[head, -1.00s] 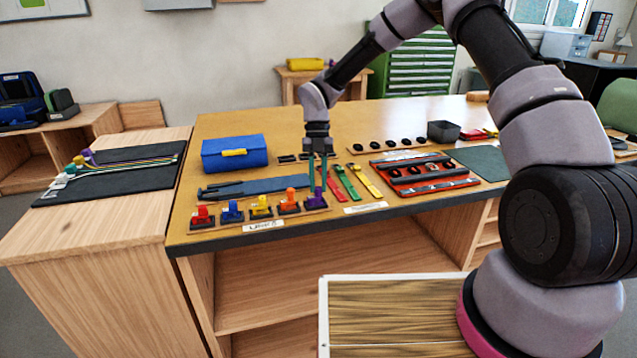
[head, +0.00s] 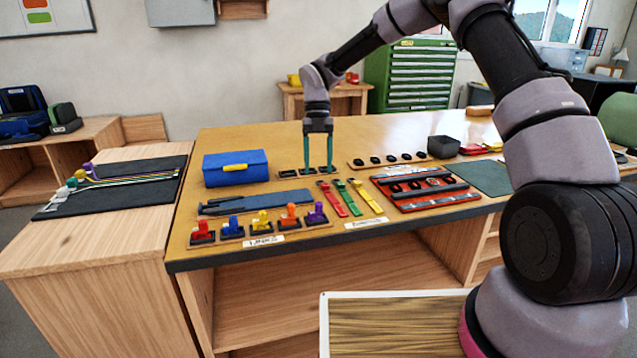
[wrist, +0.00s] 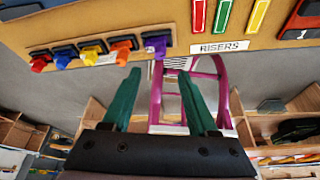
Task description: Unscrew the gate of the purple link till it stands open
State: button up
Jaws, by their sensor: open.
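The purple link (head: 317,213) stands on a dark base at the right end of the row of links, near the table's front edge. It also shows at the top of the wrist view (wrist: 157,43). Whether its gate is open or closed is too small to tell. My gripper (head: 319,171) is open, with two teal fingers and nothing between them. In the head view it hangs above the table, higher in the picture than the purple link and apart from it. In the wrist view the fingertips (wrist: 158,71) lie just below the link in the picture.
Orange (head: 290,216), yellow, blue and red links stand left of the purple one. Red, green (head: 347,197) and yellow risers lie to its right. A blue box (head: 235,168) and a red tray (head: 425,188) are on the table. Bare tabletop (head: 400,130) lies at the back.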

jog(key=shift+o, duration=0.2)
jog(key=shift+w+r, duration=0.25)
jog(key=shift+r, duration=0.25)
jog(key=m+y, duration=0.1)
jog(key=m, duration=0.3)
send_over(317, 203)
jog(key=s+a, duration=0.1)
jog(key=a, duration=0.1)
jog(key=f, duration=0.2)
jog(key=s+m+t+y, duration=0.1)
jog(key=s+m+y, duration=0.15)
jog(key=m, duration=0.45)
jog(key=w+d+r+m+t, duration=0.15)
jog(key=d+m+t, duration=0.4)
jog(key=m, duration=0.75)
jog(key=shift+y, duration=0.25)
jog(key=x, duration=0.9)
jog(key=shift+w+f, duration=0.15)
jog(key=shift+f, duration=0.15)
